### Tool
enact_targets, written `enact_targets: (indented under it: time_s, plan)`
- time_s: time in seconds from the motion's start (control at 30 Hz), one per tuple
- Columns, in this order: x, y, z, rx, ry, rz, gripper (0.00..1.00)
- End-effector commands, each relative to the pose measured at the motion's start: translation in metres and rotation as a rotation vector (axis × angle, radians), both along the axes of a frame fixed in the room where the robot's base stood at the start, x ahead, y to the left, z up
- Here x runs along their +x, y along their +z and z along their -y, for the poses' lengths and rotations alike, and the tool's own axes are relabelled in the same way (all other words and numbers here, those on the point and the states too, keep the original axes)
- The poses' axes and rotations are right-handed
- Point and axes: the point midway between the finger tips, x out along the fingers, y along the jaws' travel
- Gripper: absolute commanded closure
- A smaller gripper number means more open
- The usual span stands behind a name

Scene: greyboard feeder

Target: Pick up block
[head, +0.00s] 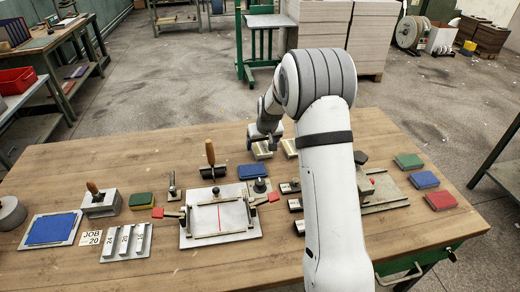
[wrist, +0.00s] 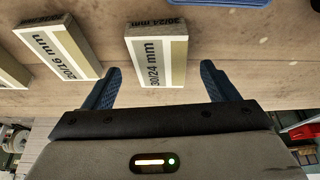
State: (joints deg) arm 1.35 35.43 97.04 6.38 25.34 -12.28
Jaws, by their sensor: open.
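A cream and tan block labelled 30/24 mm (wrist: 160,52) lies on the wooden table in the wrist view. A second block labelled 20/16 mm (wrist: 60,52) lies to its left, and part of a third block (wrist: 10,72) shows at the left edge. My gripper (wrist: 161,70) is open, with its two blue fingers on either side of the near end of the 30/24 mm block. I cannot tell the height between fingers and block. In the head view a pale block (head: 262,151) shows at my gripper, with another (head: 290,147) partly behind my arm.
A blue pad (head: 252,171) lies close in front of the pale blocks. A metal fixture with red-tipped handles (head: 219,219) stands at the table's middle. Green, blue and red blocks (head: 425,179) lie at the right. My arm hides part of the table.

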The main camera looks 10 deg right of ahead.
Motion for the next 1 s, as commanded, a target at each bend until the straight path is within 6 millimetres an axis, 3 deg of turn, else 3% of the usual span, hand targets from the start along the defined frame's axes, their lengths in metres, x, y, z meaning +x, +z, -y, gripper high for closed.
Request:
enact_targets:
  time_s: [0.17,0.47,1.0]
  plan:
    - [0.008,-0.019,0.0,0.0,0.001,-0.001,0.2]
    - [0.009,-0.023,0.0,-0.001,0.0,0.001,0.21]
    - [0.009,-0.022,0.001,-0.001,-0.001,0.0,0.65]
